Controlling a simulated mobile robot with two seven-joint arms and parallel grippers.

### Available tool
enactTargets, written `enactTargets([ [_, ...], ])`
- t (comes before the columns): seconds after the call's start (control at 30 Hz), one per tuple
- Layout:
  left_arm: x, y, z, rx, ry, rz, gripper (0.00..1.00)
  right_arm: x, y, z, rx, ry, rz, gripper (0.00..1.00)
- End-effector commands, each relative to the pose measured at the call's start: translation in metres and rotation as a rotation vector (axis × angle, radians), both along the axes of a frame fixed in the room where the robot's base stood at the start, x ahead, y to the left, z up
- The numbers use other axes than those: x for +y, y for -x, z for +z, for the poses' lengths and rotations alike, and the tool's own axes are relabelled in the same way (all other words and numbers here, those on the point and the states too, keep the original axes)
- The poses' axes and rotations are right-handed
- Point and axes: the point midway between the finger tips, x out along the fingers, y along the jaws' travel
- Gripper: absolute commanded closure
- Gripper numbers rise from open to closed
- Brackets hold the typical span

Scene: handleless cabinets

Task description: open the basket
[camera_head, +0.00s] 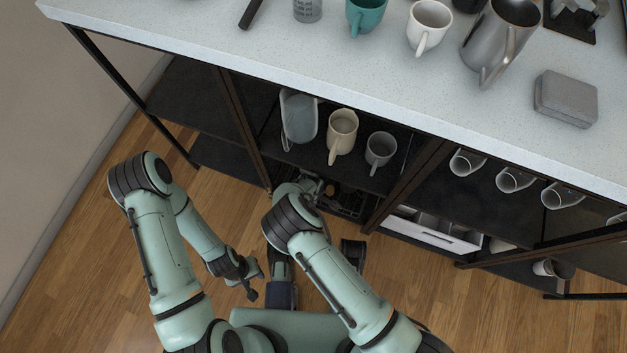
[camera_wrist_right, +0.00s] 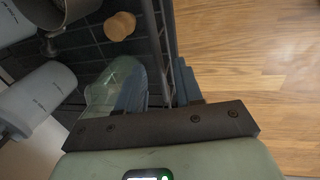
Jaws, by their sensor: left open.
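The basket (camera_head: 347,201) is a dark wire basket low in the unit, below the shelf with the mugs, partly hidden by my right arm. In the right wrist view its long barred edge (camera_wrist_right: 160,45) runs between my two right fingers (camera_wrist_right: 162,95), one on the inner side and one on the outer side. I cannot tell whether they press on it. In the head view my right gripper is mostly hidden behind its own arm. My left gripper (camera_head: 256,282) is open and empty, low over the wooden floor, well away from the basket.
A shelf above the basket holds a glass jug (camera_head: 298,117), a cream mug (camera_head: 342,132) and a grey mug (camera_head: 380,148). A white drawer (camera_head: 430,233) is to the right. A round wooden-looking thing (camera_wrist_right: 119,26) lies inside the basket. Wooden floor (camera_head: 85,255) is clear at left.

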Motion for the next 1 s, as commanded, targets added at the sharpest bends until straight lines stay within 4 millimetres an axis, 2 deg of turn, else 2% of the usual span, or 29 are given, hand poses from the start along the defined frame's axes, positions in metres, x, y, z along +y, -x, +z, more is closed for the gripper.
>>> enactTargets([
  [0.03, -0.0001, 0.0000, 0.0000, 0.000, 0.000, 0.000, 0.57, -0.0001, 0.0001, 0.0001, 0.000, 0.000, 0.000, 0.80],
  [0.1, -0.0001, -0.0002, 0.0000, 0.000, 0.000, -0.001, 0.57, -0.0002, 0.0002, 0.0001, 0.000, 0.000, 0.000, 1.00],
  [1.0, -0.0002, -0.0006, 0.0001, -0.002, 0.001, -0.001, 0.57, -0.0004, 0.0000, 0.0002, 0.000, 0.001, -0.001, 1.00],
])
